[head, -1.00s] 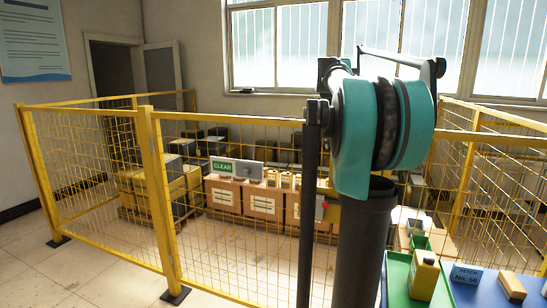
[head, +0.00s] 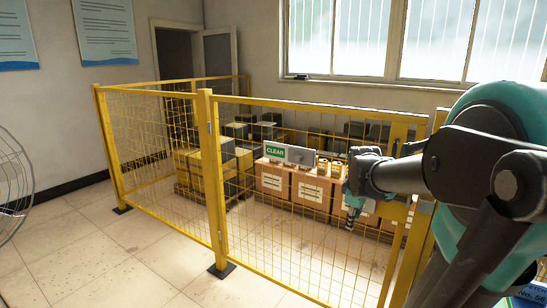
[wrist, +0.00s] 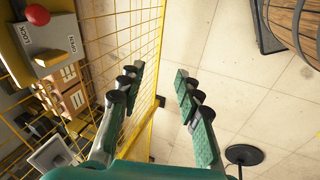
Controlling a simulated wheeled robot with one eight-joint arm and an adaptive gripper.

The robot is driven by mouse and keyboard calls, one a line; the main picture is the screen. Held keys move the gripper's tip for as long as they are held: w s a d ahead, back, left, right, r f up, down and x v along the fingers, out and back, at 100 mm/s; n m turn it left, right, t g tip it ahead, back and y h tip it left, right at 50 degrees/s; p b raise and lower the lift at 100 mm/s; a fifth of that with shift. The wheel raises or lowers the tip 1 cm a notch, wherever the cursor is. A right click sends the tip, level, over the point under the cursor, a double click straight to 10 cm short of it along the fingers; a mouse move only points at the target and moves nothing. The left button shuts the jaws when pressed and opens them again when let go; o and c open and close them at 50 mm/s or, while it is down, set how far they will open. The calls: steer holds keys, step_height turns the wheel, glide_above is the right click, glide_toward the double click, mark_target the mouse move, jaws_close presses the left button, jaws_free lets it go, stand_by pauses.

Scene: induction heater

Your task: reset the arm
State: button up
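My arm comes in from the right side of the head view, its dark and teal links in front of the yellow fence. My gripper (head: 354,208) hangs pointing down at the arm's end, small and partly hidden by the arm. In the wrist view my gripper (wrist: 159,72) shows two teal fingers spread apart, with only floor and a fence post base seen between them. It holds nothing.
A yellow mesh fence (head: 160,165) encloses boxes and a CLEAR sign (head: 275,152). A lock box with a red button (wrist: 37,14) is close at left in the wrist view. A wooden barrel (wrist: 295,25) stands at upper right. Open floor (head: 120,260) lies outside the fence.

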steer(key=s+a+f+m, duration=0.3)
steer(key=s+f+m, duration=0.2)
steer(key=s+f, duration=0.2)
steer(key=s+a+f+m+y, duration=0.1)
steer(key=s+a+f+m, duration=0.2)
steer(key=s+f+m, duration=0.2)
steer(key=s+f, duration=0.2)
steer(key=s, duration=0.1)
steer(key=shift+s+a, duration=0.3)
steer(key=shift+a, duration=0.05)
